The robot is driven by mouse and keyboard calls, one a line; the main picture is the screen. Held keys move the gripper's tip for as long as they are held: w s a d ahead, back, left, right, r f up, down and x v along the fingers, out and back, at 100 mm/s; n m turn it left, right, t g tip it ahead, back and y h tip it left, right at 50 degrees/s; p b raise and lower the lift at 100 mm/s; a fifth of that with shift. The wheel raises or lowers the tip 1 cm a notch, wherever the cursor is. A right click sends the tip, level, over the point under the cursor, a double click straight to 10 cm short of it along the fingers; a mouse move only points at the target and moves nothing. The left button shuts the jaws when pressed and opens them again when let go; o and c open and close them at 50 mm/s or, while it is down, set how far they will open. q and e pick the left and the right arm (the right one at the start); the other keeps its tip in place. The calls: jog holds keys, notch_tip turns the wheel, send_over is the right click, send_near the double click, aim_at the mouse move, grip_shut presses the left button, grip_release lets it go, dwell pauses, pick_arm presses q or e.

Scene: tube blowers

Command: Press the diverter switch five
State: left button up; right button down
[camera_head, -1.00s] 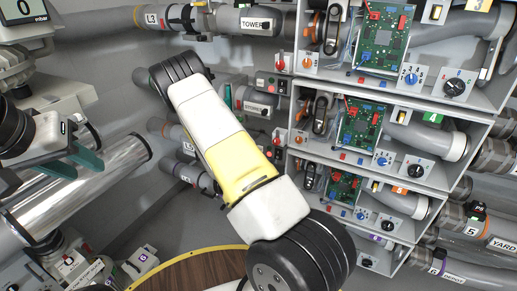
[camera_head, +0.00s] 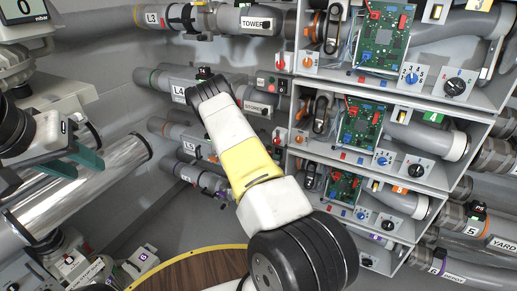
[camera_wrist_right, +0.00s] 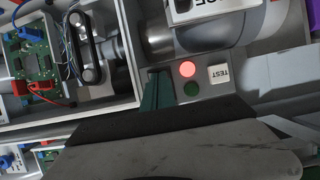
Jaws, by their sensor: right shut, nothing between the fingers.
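A pipe fitting labelled 5 (camera_head: 471,231), with an orange band and a small black unit on top, is at the right edge of the head view, beside the YARD pipe. I cannot make out its switch clearly. My right gripper (camera_wrist_right: 157,90) shows in the wrist view with its dark green fingers shut and empty. It is close to a grey panel (camera_wrist_right: 205,80) with a lit red round, a dark green round and a TEST label. In the head view my right arm hides this gripper. My left gripper (camera_head: 86,158) is at the left, its jaw opening unclear.
Grey shelves (camera_head: 390,185) with circuit boards, knobs and pipes stand at the right. Pipes labelled L3, L4 and L5 run along the back left. A round wooden top (camera_head: 205,270) with a yellow rim is below.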

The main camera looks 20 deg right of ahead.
jog(key=shift+f, duration=0.1)
jog(key=shift+w+d+t+h, duration=0.15)
jog(key=shift+d+t+h, duration=0.05)
jog(key=shift+t+h, duration=0.1)
dwell(0.3)
